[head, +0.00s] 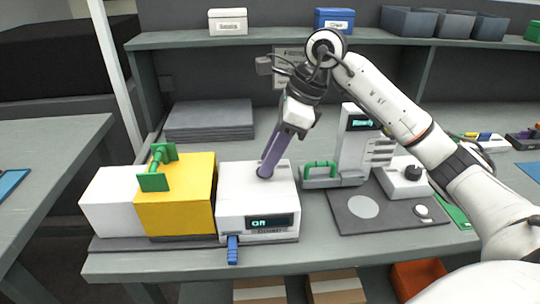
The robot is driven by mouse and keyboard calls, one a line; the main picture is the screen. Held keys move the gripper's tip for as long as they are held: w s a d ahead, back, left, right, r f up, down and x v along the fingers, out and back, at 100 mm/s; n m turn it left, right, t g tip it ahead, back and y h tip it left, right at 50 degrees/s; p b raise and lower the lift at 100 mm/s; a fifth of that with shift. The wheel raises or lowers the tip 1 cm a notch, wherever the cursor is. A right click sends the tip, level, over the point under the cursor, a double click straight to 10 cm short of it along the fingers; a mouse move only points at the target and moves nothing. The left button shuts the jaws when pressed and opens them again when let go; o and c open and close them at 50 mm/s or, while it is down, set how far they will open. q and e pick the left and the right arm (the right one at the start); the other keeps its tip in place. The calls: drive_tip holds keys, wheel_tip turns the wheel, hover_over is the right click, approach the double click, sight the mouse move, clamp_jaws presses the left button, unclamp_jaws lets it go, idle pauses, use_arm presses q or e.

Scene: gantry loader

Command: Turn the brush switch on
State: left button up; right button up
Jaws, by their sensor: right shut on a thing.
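A white box-shaped unit (229,190) stands at the front of the table. Its dark front display (258,223) shows "on"; the small lettering below is too blurred to read. A purple lever (273,155) rises from a dark round base on the unit's top and leans to the upper right. A blue tab (232,249) hangs at the unit's front. My right gripper (288,130) is shut on the upper end of the purple lever, reaching in from the right. Its fingertips are hard to make out. My left gripper is not in view.
A yellow block (183,205) with a green handle (156,167) stands left of the unit, beside a white block (112,205). A green-handled white device (352,145) and a dark plate with a knob unit (402,178) stand to the right. A grey slab (210,119) lies behind.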

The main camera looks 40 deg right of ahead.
drive_tip(key=m, duration=0.1)
drive_tip(key=m+h, duration=0.1)
drive_tip(key=m, duration=0.1)
drive_tip(key=m+t, duration=0.1)
drive_tip(key=m, duration=0.1)
drive_tip(key=shift+s+a+h, duration=0.15)
drive_tip(key=shift+a+h, duration=0.1)
drive_tip(key=shift+h, duration=0.15)
drive_tip(key=m+h, duration=0.1)
drive_tip(key=m, duration=0.4)
drive_tip(key=shift+a+t+h, duration=0.2)
drive_tip(key=shift+t+h, duration=0.1)
drive_tip(key=shift+h, duration=0.1)
drive_tip(key=shift+m, duration=0.3)
drive_tip(key=o, duration=1)
drive_tip(key=shift+o, duration=0.2)
drive_tip(key=v, duration=1)
drive_tip(key=shift+p, duration=0.4)
